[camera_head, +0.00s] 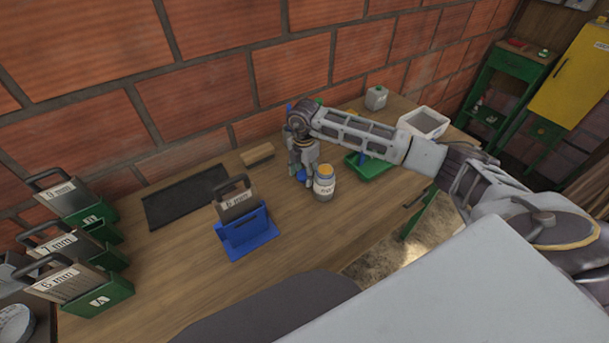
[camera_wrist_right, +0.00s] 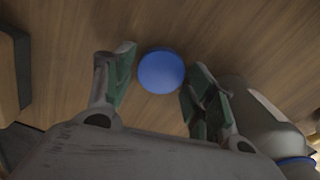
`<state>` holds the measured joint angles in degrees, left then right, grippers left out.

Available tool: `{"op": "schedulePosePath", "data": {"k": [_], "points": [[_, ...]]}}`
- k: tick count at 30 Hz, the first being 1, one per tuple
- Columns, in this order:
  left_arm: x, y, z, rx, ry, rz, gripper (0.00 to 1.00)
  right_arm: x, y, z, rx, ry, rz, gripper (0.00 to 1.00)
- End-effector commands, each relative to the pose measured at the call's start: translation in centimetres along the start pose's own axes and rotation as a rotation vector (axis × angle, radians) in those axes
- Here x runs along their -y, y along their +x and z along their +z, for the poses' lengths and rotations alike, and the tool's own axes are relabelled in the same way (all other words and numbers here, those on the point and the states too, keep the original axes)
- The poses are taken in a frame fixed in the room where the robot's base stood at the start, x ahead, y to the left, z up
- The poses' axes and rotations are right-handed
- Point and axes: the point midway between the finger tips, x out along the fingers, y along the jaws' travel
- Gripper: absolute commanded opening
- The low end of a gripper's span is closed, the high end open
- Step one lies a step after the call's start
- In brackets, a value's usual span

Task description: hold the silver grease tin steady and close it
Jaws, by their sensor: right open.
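A jar-like tin (camera_head: 324,188) with a white label and an orange-yellow top stands upright on the wooden bench in the head view. I cannot tell whether its top is a cover or bare grease. My right gripper (camera_head: 302,175) points down just left of it, open. A round blue lid-like disc (camera_wrist_right: 161,72) lies on the bench between the open fingers of my right gripper (camera_wrist_right: 160,88) in the wrist view, apart from both. It shows partly below the fingers in the head view (camera_head: 301,176). My left gripper is not in view.
A blue holder (camera_head: 247,235) with a 6 mm plate stands left of the tin. A dark mat (camera_head: 186,197) and wooden block (camera_head: 257,155) lie behind. A green tray (camera_head: 370,168) and white bin (camera_head: 423,122) are to the right. Green plate holders (camera_head: 100,300) line the left edge.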

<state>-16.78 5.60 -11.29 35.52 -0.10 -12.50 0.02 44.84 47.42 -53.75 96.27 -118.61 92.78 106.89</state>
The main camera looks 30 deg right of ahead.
Motion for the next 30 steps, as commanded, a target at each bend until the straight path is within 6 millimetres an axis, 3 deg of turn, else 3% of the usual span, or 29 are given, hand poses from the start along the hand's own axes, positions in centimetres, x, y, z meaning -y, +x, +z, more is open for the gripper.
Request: {"op": "schedulePosePath", "data": {"k": [10, 15, 30], "points": [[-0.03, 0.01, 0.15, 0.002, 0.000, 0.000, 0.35, 0.00, -0.02, -0.01, 0.000, 0.000, 0.000, 0.55], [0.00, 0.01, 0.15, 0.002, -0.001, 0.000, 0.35, 0.00, -0.03, 0.00, 0.000, 0.000, 0.000, 0.37], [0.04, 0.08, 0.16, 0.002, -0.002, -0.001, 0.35, -0.05, -0.57, 0.00, 0.000, 0.000, 0.002, 0.36]]}}
